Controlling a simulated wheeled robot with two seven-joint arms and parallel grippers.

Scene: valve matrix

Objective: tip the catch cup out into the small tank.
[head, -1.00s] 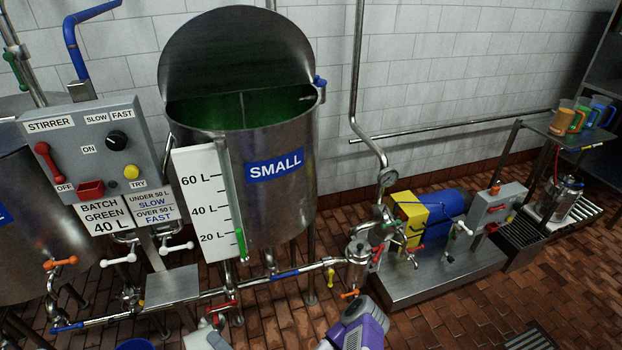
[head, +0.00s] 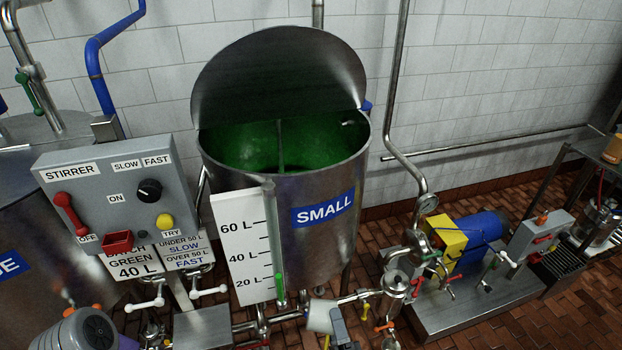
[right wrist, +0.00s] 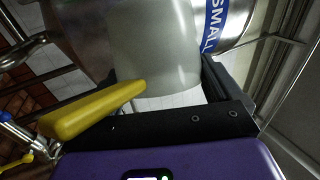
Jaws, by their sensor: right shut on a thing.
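The small tank (head: 290,245) is a steel drum with a blue SMALL label, its lid tilted up and its inside green. My right gripper (head: 338,328) is low in front of the tank, partly cut off by the bottom edge. It is shut on the catch cup (head: 320,316), a whitish cup below the tank's rim. In the right wrist view the cup (right wrist: 155,45) is between the dark fingers, with the SMALL label behind it. A yellow bar (right wrist: 90,110) crosses the left finger; I cannot tell if it belongs to the cup. My left gripper is not in view.
The white level board (head: 243,245) stands at the tank's front left. The stirrer box (head: 105,190) is further left. Pipes and valves run below the tank. A yellow and blue pump (head: 470,236) stands on a steel base at right. Above the tank's open mouth is free room.

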